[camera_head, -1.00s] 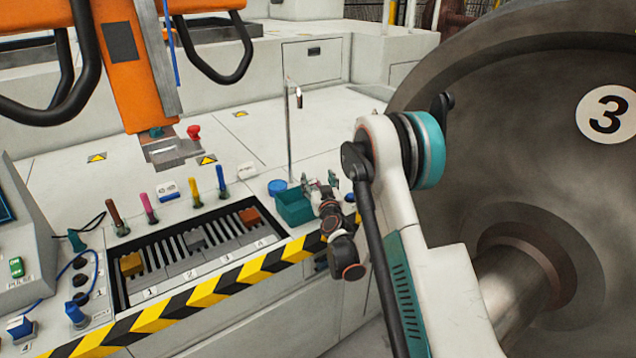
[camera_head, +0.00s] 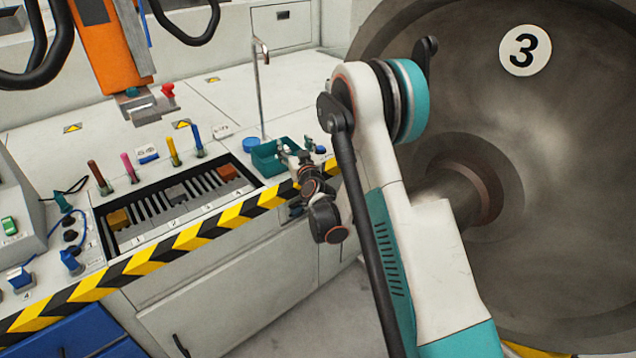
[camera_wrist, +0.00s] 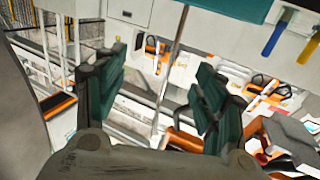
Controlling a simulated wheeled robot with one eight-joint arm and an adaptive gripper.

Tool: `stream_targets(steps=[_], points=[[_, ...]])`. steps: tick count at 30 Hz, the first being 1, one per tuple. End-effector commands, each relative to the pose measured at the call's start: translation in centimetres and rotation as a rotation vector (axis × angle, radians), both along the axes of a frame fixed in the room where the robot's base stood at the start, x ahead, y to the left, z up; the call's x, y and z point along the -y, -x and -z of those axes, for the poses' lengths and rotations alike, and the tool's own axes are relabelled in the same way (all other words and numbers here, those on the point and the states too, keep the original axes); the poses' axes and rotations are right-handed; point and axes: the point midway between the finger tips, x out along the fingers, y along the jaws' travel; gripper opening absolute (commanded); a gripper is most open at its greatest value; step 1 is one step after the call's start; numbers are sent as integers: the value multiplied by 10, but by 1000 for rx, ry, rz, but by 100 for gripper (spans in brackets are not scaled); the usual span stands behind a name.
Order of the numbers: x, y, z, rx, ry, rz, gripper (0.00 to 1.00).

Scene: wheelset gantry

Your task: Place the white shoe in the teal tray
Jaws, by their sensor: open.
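The teal tray (camera_head: 268,166) stands on the bench's front right corner, beside the slotted rack. My gripper (camera_head: 295,152) is at the tray's right side, apparently close to its rim; I cannot tell whether they touch. In the wrist view my gripper (camera_wrist: 162,85) has its two green-padded fingers wide apart, with nothing held between them. I cannot make out a white shoe for certain. A pale grey block (camera_head: 176,193) sits in the rack, and I cannot tell whether it is the shoe. The tray's inside is mostly hidden.
A thin upright pole (camera_head: 261,90) rises behind the tray. The large wheel (camera_head: 570,150) fills the right side.

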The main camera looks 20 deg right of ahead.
Motion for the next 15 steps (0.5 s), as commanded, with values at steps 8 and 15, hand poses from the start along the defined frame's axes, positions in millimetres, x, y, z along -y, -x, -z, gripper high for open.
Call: stream_targets(steps=[8,15], points=[[-32,29,-74,-113,-7,-97,64],[-57,80,-124,-243,-14,-165,64]])
